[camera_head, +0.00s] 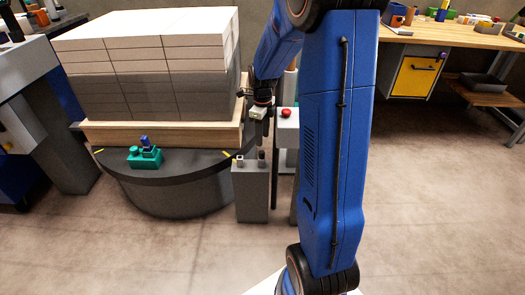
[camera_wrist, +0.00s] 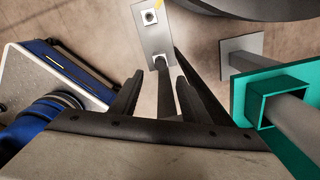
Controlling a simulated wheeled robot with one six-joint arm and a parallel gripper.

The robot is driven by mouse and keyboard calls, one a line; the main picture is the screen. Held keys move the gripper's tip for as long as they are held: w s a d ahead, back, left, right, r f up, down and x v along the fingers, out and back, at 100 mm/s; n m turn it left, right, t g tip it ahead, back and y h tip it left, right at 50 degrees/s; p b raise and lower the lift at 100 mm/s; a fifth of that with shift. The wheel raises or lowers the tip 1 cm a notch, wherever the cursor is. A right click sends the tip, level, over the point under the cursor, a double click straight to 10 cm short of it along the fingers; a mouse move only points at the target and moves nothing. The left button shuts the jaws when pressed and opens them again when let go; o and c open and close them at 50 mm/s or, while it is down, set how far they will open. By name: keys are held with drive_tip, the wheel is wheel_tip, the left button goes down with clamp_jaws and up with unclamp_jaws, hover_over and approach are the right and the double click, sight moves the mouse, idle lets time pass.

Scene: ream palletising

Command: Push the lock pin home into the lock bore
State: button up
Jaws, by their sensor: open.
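A teal block (camera_head: 146,159) sits on the front of the dark round turntable (camera_head: 185,170). A small blue piece (camera_head: 145,142) stands up from it; this looks like the lock pin in its lock. The bore is hidden, and I cannot tell how deep the piece sits. My gripper (camera_head: 258,118) is well to the right of it, above a grey pedestal (camera_head: 251,192). In the wrist view my gripper (camera_wrist: 158,78) is open, its dark fingers spread above the pedestal top (camera_wrist: 155,36). I see nothing held between them.
The pedestal top carries two small square sockets or posts. A stand with a red button (camera_head: 286,113) is close right of my gripper. Stacked reams (camera_head: 150,65) rest on a wooden pallet (camera_head: 165,134) behind the teal block. A teal frame (camera_wrist: 262,103) around a grey bar is right in the wrist view.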

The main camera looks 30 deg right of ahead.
sight(263, 152)
wheel_tip(263, 152, down, 8)
drive_tip(key=shift+f, duration=0.25)
drive_tip(key=shift+c, duration=0.3)
clamp_jaws()
drive_tip(key=shift+r, duration=0.1)
idle(1.6)
drive_tip(key=shift+r, duration=2.65)
drive_tip(key=shift+r, duration=0.2)
wheel_tip(263, 152, up, 4)
drive_tip(key=shift+f, duration=0.1)
